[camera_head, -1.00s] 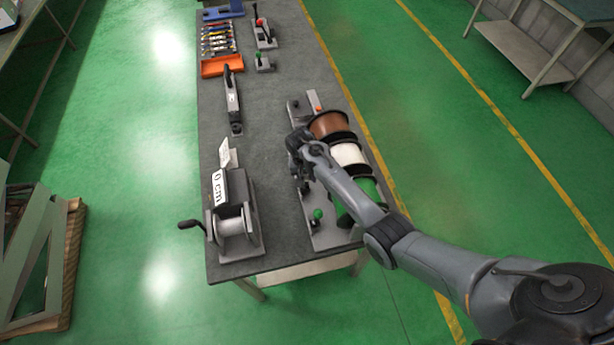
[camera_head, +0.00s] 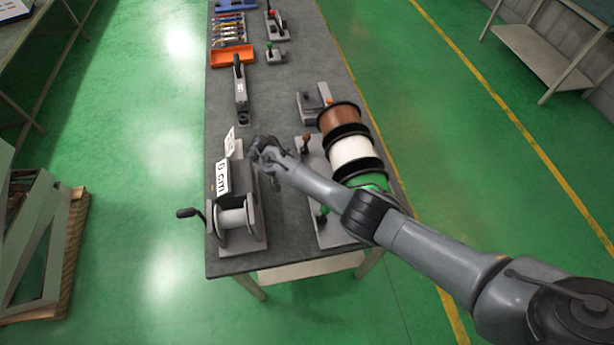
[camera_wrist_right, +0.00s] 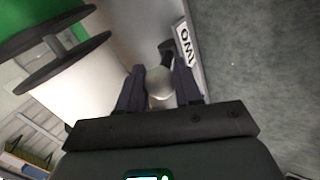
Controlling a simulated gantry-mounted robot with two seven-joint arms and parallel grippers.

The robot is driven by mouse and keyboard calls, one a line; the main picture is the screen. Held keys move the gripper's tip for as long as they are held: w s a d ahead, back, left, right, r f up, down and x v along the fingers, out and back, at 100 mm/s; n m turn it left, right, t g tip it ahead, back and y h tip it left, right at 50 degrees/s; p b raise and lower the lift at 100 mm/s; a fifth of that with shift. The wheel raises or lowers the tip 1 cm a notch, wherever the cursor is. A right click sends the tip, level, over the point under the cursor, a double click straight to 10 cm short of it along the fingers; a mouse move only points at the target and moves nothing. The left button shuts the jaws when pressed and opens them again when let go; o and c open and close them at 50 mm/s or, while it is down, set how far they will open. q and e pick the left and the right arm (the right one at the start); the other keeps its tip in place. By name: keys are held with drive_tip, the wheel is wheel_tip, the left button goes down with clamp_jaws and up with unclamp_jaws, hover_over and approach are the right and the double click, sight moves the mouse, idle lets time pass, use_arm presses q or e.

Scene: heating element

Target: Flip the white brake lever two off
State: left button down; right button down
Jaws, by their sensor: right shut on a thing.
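In the right wrist view, my right gripper (camera_wrist_right: 159,72) is shut on the white rounded knob of white brake lever two (camera_wrist_right: 158,88), with one finger on each side. A plate with the word TWO (camera_wrist_right: 186,45) lies just beyond the fingers. In the head view, my right gripper (camera_head: 275,180) is between the spool stand and the crank winder, and the lever in it cannot be made out there. The white spool (camera_head: 351,152) is to its right and also fills the left of the wrist view (camera_wrist_right: 75,90). My left gripper is not in view.
The brown spool (camera_head: 338,117) and green spool (camera_head: 372,183) flank the white one. A brown-knobbed lever (camera_head: 306,139) stands beyond my arm; a green-knobbed one (camera_head: 322,212) is nearer. The crank winder (camera_head: 237,218) is close on the left.

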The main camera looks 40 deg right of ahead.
drive_tip(key=shift+w+a+f+h+b, duration=0.15)
drive_tip(key=shift+a+f+h+b, duration=0.1)
drive_tip(key=shift+h+b, duration=0.25)
drive_tip(key=c, duration=1.1)
unclamp_jaws()
drive_tip(key=shift+o, duration=0.2)
drive_tip(key=shift+a+r, duration=0.1)
drive_tip(key=shift+r, duration=0.05)
drive_tip(key=shift+w+a+r, duration=0.1)
drive_tip(key=shift+r, duration=0.05)
drive_tip(key=b+v, duration=0.1)
drive_tip(key=v, duration=0.9)
drive_tip(key=shift+b, duration=0.3)
drive_tip(key=shift+w, duration=0.15)
